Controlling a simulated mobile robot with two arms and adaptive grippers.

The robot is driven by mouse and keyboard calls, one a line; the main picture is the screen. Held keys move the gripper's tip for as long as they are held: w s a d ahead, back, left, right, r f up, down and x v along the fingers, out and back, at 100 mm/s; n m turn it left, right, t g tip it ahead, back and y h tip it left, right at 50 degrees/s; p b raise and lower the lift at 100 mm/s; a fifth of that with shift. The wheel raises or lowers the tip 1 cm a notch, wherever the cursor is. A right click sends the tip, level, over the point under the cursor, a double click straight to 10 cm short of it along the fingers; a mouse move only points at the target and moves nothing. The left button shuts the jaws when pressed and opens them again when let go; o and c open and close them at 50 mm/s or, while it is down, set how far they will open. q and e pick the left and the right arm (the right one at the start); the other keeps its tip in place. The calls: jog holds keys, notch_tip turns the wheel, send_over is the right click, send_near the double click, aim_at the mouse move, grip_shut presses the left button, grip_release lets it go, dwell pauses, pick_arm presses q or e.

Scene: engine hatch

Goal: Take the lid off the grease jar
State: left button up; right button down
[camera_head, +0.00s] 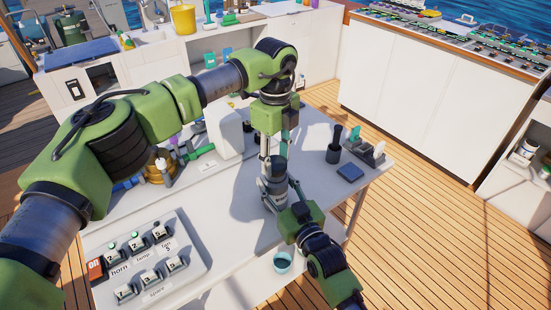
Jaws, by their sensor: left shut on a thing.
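The grease jar (273,186) appears as a small grey cylinder near the middle of the white table, partly hidden by both grippers. Its dark grey-teal lid (278,168) is at the top. My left gripper (275,162) points down from above and is shut on the lid. I cannot tell whether the lid is apart from the jar. My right gripper (280,198) reaches up from the lower right, its fingers around the jar's lower body. How tightly they close is not clear.
The white table (235,225) holds a labelled button panel (147,255) at front left. A teal cup (281,262) is near the front edge. A dark upright tool (334,146) and a blue pad (350,172) are at right. A white container (224,130) stands behind left.

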aim_at(276, 162)
pick_arm(q)
jog(key=shift+r, duration=2.05)
pick_arm(e)
jog(key=shift+f, duration=0.1)
jog(key=c, duration=1)
grip_release()
jog(key=shift+c, duration=0.2)
jog(key=shift+s, duration=0.1)
